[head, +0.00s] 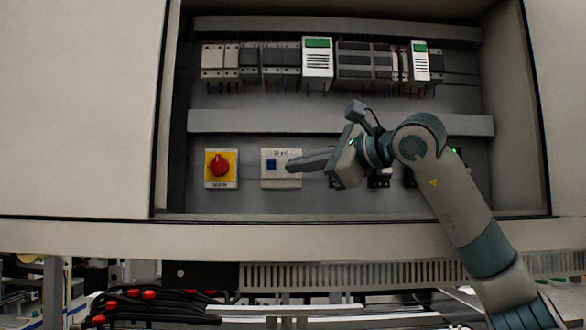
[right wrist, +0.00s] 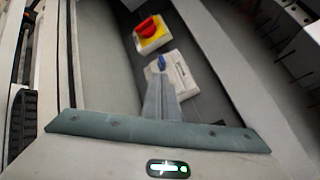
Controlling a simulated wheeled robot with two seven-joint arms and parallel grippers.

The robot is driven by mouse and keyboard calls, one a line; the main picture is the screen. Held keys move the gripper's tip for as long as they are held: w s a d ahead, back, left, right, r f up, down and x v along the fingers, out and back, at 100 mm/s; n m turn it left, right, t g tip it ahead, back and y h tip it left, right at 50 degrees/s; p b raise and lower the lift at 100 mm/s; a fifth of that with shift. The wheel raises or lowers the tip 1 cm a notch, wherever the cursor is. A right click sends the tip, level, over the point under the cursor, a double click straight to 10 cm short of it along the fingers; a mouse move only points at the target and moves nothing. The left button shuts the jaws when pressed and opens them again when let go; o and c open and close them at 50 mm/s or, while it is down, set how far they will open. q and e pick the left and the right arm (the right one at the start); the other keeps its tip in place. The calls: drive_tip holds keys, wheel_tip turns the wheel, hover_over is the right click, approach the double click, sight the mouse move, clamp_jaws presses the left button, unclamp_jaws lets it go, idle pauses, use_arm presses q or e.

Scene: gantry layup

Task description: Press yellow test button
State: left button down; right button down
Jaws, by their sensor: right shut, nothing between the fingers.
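A white device plate (head: 268,180) with a small blue switch (head: 271,164) is on the cabinet's back panel. I cannot make out a yellow test button; my fingers cover the right part of the plate. My right gripper (head: 291,165) is shut and empty, its fingertips pointing left in front of the plate. Whether they touch it I cannot tell. The right wrist view shows the shut fingers (right wrist: 162,82) over the white plate (right wrist: 181,72), just below the blue switch (right wrist: 162,62). My left gripper is not in view.
A red rotary knob (head: 219,165) on a yellow plate (head: 209,181) is left of the white plate. A grey duct (head: 250,121) runs above, with a row of modules (head: 270,58) higher up. The cabinet's lower edge (head: 120,236) is below. My right arm covers other devices at right.

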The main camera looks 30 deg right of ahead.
drive_tip(key=shift+w, duration=0.1)
idle(0.6)
drive_tip(key=shift+w+d, duration=0.25)
drive_tip(key=shift+w, duration=0.05)
drive_tip(key=shift+w+d, duration=0.2)
drive_tip(key=shift+w, duration=0.1)
idle(0.9)
drive_tip(key=shift+s+a, duration=0.4)
drive_tip(key=shift+s, duration=0.25)
idle(0.5)
drive_tip(key=shift+s+a+b, duration=0.2)
drive_tip(key=shift+s+a, duration=0.25)
drive_tip(key=shift+s, duration=0.25)
drive_tip(key=shift+s+a+b, duration=0.2)
drive_tip(key=shift+s+a, duration=0.25)
drive_tip(key=shift+s, duration=0.3)
drive_tip(key=shift+s+a+b, duration=0.2)
drive_tip(key=shift+s+a, duration=0.25)
drive_tip(key=shift+s, duration=0.25)
